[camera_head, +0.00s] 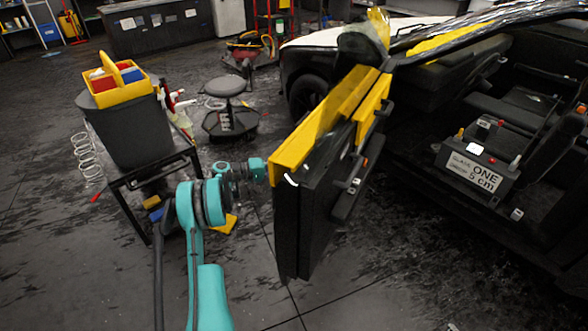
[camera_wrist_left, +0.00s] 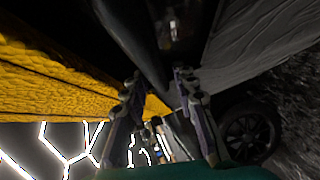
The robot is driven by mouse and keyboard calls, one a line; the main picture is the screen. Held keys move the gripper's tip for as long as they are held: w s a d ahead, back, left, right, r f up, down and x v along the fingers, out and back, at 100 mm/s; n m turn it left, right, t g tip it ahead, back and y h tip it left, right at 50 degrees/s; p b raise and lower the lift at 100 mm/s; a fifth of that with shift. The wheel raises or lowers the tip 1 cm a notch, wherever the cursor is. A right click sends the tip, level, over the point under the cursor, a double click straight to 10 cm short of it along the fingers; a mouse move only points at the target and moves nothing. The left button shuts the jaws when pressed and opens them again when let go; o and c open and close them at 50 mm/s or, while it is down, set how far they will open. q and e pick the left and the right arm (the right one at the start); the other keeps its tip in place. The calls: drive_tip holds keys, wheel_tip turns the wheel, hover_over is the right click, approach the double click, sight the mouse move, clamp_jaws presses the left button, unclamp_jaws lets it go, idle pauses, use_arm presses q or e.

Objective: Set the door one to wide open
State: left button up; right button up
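Door one is the black car door (camera_head: 305,225) with yellow covering (camera_head: 325,115) along its top. It stands swung out from the car, partly open at least; I cannot tell its exact angle. My left arm reaches up from the bottom left, and its wrist ends at the door's outer left edge. The left gripper's fingers are hidden behind the door in the head view. In the left wrist view the left gripper (camera_wrist_left: 157,105) has its two fingers apart, with yellow covering (camera_wrist_left: 50,85) beside them. Contact with the door is unclear. My right gripper is not in view.
The car holds a box labelled "ONE 5 cm" (camera_head: 474,167) on its sill. A dark bin with a yellow caddy (camera_head: 120,85) stands on a low table at left. A round stool (camera_head: 227,87) stands behind the door. Floor is clear at front. A wheel (camera_wrist_left: 248,132) shows in the wrist view.

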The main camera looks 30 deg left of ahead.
use_arm(q)
drive_tip(key=v, duration=1.2)
drive_tip(key=shift+f, duration=0.15)
drive_tip(key=shift+s+a, duration=0.1)
